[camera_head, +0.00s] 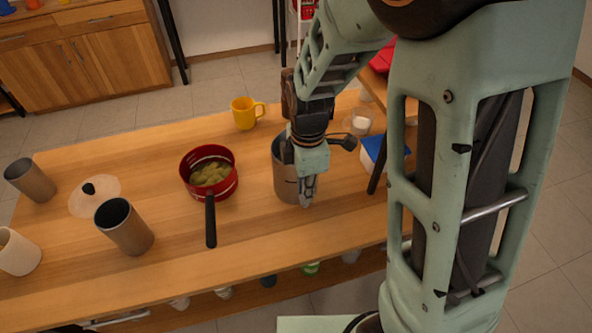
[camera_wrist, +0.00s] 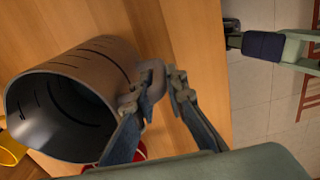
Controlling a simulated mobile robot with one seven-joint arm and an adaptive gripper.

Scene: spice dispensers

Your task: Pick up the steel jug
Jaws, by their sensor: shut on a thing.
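The steel jug (camera_head: 284,184) is a grey open cylinder at the right part of the wooden table in the head view, partly hidden by my gripper (camera_head: 308,187). It looks upright; I cannot tell whether its base touches the table. In the wrist view the jug (camera_wrist: 100,72) fills the left side, its open mouth toward the lower left and measuring marks on its inner wall. My gripper (camera_wrist: 164,88) is shut on the jug's handle (camera_wrist: 151,75), at the side of the body. The fingers partly cover the handle.
A red pot (camera_head: 226,188) with yellowish food stands left of the jug, its dark handle toward the front. A yellow mug (camera_head: 243,112) is behind. Grey cups (camera_head: 133,236) and a lid (camera_head: 80,199) are farther left. A blue-topped box (camera_head: 373,150) is close on the right.

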